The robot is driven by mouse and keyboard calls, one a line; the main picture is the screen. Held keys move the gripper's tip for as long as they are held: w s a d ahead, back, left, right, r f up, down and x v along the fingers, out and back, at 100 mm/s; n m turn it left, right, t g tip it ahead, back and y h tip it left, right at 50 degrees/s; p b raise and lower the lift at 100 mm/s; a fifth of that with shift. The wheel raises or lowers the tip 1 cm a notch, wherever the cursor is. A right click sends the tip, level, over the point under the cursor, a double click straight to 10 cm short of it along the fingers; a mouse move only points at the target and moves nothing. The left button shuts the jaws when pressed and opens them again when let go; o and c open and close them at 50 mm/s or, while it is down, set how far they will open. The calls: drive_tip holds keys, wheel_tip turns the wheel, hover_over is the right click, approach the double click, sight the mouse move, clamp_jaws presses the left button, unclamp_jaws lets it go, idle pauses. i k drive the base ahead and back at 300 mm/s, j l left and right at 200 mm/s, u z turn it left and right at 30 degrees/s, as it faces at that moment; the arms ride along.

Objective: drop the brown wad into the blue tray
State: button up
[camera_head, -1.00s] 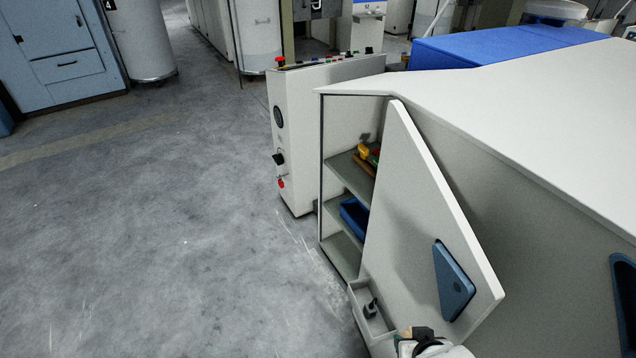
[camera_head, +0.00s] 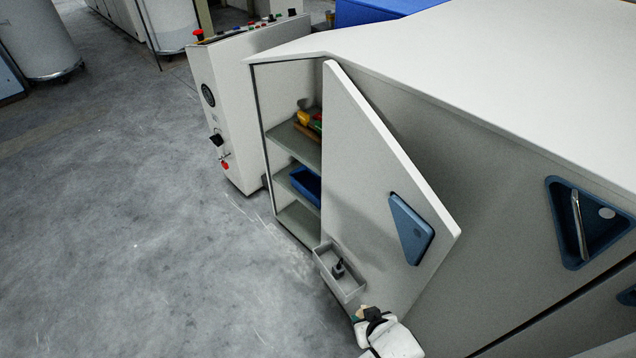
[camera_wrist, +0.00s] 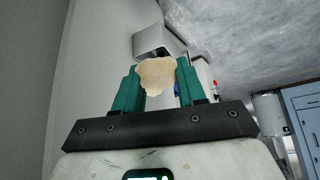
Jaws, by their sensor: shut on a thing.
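The brown wad (camera_wrist: 157,76), pale tan and lumpy, is between the green fingers of my gripper (camera_wrist: 157,84) in the wrist view. My gripper is shut on it. In the head view my gripper (camera_head: 361,314) is low, by the bottom of the open cabinet door, with a small tan bit of the wad showing. The blue tray (camera_head: 306,186) sits on the middle shelf inside the cabinet, above and left of my gripper. The door hides its right part. A blue sliver shows beside the right finger in the wrist view.
The open white door (camera_head: 365,180) stands between my gripper and the shelves. A grey bin (camera_head: 340,280) on the door holds a dark item. Yellow, red and green things (camera_head: 310,122) lie on the upper shelf. A control box (camera_head: 222,125) stands left. The floor at left is clear.

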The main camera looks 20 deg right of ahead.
sight(304, 192)
drive_tip(key=i+j, duration=0.2)
drive_tip(key=j, duration=0.15)
drive_tip(key=i+j, duration=0.2)
drive_tip(key=j, duration=0.2)
drive_tip(key=i+j, duration=0.15)
drive_tip(key=j, duration=0.2)
drive_tip(key=i+j, duration=0.2)
drive_tip(key=j, duration=0.2)
drive_tip(key=i+j, duration=0.2)
drive_tip(key=j, duration=0.15)
drive_tip(key=i+j+z, duration=0.1)
drive_tip(key=j, duration=0.25)
drive_tip(key=i+j, duration=0.2)
drive_tip(key=j, duration=0.15)
drive_tip(key=i+j+z, duration=0.15)
drive_tip(key=j, duration=0.2)
drive_tip(key=i+j+z, duration=0.1)
drive_tip(key=j, duration=0.25)
drive_tip(key=i+j, duration=0.15)
drive_tip(key=j, duration=0.2)
drive_tip(key=z, duration=0.05)
